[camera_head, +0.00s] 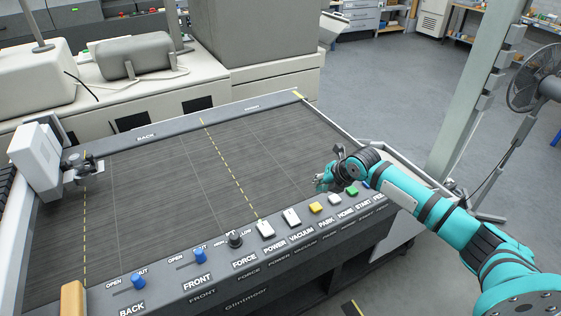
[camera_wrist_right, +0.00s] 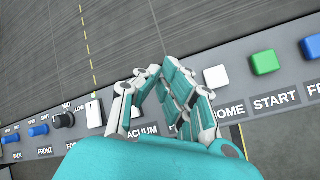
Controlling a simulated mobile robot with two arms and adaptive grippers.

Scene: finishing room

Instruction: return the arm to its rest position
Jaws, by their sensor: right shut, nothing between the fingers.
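My right arm (camera_head: 440,215) is teal with dark bands and reaches in from the right over the control panel of a cutting table. My right gripper (camera_head: 322,184) is shut and empty above the front part of the dark bed, just behind the HOME and START buttons in the head view. I cannot tell the exact height of the fingertips, and no contact shows. My left gripper is in neither view.
The panel (camera_head: 218,293) carries blue BACK and FRONT knobs (camera_head: 199,257), a FORCE knob (camera_head: 235,240), a yellow button (camera_head: 315,207) and a green START button (camera_head: 351,191). A white carriage (camera_head: 36,160) stands at the bed's left. A pillar (camera_head: 470,105) and fan (camera_head: 537,80) stand right.

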